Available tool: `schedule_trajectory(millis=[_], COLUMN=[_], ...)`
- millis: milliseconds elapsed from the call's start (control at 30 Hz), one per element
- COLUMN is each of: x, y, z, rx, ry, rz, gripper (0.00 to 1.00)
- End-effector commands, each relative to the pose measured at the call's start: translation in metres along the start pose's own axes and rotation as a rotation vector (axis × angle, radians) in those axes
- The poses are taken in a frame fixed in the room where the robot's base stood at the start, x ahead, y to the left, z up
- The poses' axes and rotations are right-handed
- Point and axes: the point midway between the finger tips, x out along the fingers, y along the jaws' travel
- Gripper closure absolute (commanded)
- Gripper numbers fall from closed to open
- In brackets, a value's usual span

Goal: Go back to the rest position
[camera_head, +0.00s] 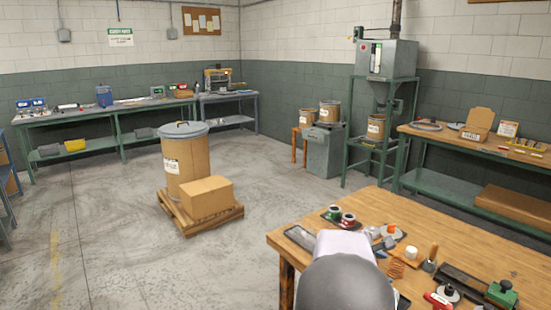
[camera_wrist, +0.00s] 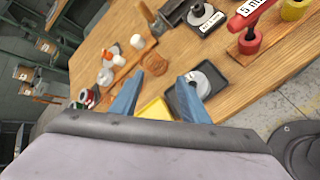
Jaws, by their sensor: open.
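My gripper (camera_wrist: 159,77) shows in the wrist view as two blue fingers spread apart, with nothing between their tips. It hangs over the wooden workbench (camera_wrist: 100,45). In the head view my grey and white arm reaches over the near bench (camera_head: 450,235) from the bottom edge and hides the fingers.
A yellow object (camera_wrist: 155,108) lies below the fingers. A red tool (camera_wrist: 250,18) and a dark block-like tool (camera_wrist: 168,16) stand farther along the bench. In the head view, red and green cups (camera_head: 340,216) and a green device (camera_head: 502,293) are on the bench. Open floor (camera_head: 110,240) lies left.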

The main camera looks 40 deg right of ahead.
Motion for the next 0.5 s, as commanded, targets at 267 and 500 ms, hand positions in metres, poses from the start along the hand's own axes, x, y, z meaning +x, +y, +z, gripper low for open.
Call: schedule_trajectory(millis=[267, 500], x=[-0.095, -0.185], y=[-0.089, -0.193], z=[-0.146, -0.221], rx=[0.293, 0.477], ry=[0.256, 0.364], rz=[-0.222, -0.503], gripper=[0.59, 0.59])
